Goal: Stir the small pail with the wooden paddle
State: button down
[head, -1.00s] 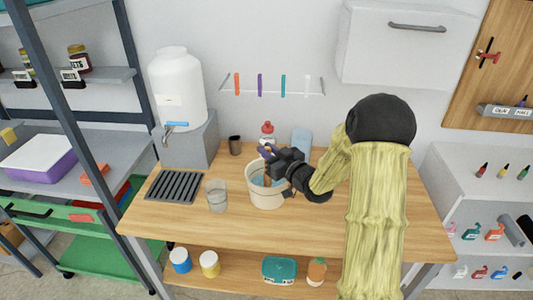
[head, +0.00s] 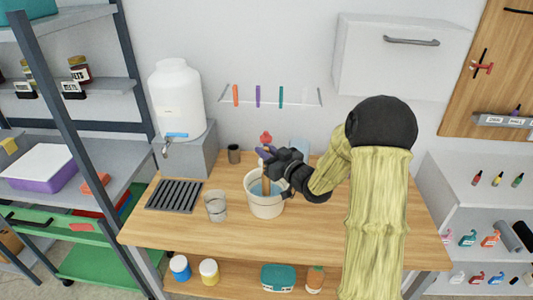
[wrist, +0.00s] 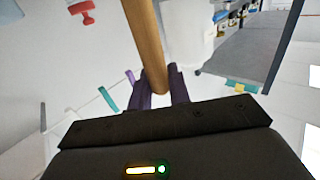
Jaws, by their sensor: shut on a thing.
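The small pail (head: 266,206) is a cream bucket standing upright on the wooden workbench, with bluish liquid showing inside. My gripper (head: 266,153) is above the pail's far rim. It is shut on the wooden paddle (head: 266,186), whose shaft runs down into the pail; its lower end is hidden. In the wrist view the paddle's brown shaft (wrist: 147,45) passes between the dark purple fingers (wrist: 158,90). The pail is not clearly visible there.
A clear glass (head: 215,206) stands just left of the pail. A drain grate (head: 174,196) and a white water dispenser (head: 178,100) are further left. The bench front is clear.

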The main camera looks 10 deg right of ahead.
jog(key=shift+r+p, duration=2.3)
jog(key=shift+r, duration=1.55)
jog(key=shift+r+p, duration=0.9)
jog(key=shift+r, duration=0.6)
